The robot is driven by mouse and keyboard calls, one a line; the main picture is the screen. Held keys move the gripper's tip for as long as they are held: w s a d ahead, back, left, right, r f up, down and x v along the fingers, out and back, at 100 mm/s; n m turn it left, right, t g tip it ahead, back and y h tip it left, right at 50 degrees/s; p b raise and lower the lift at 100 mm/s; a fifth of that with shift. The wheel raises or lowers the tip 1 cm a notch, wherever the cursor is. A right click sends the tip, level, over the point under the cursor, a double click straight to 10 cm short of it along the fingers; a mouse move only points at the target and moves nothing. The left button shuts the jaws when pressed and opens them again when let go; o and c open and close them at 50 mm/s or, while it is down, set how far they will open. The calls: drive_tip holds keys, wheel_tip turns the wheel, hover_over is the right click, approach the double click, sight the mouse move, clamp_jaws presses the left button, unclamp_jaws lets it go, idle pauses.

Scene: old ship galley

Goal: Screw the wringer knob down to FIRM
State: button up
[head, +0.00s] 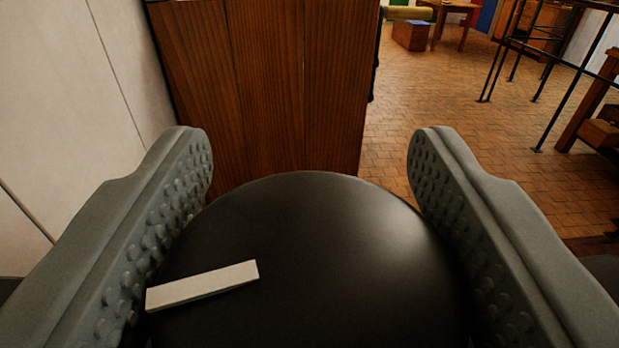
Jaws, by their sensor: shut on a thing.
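The wringer knob (330,250) is a large dark, round knob that fills the lower middle of the head view. A pale bar-shaped mark (203,285) lies on its top, left of the middle, and points to the left and slightly down. My gripper (311,150) has one grey, studded finger on each side of the knob and is shut on it. The fingertips reach past the knob's far edge. The lower part of the knob is cut off by the frame. No FIRM marking or scale shows, and the wringer's body is hidden.
A brown wooden panel (265,90) stands just beyond the knob. A pale wall (75,110) is close on the left. Open brick-tiled floor (440,100) lies to the right, with a black metal rail frame (510,60) and a wooden table (450,15) farther off.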

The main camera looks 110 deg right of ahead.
drive_tip(key=m+g+y, duration=0.1)
drive_tip(key=g, duration=0.1)
drive_tip(key=m+g+y, duration=0.1)
drive_tip(key=m+g, duration=0.1)
drive_tip(key=m+g+y, duration=0.2)
drive_tip(key=g, duration=0.1)
drive_tip(key=shift+s+a, duration=0.15)
drive_tip(key=shift+s, duration=0.1)
drive_tip(key=shift+m+g, duration=0.3)
drive_tip(key=o, duration=1)
drive_tip(key=shift+w+a, duration=0.1)
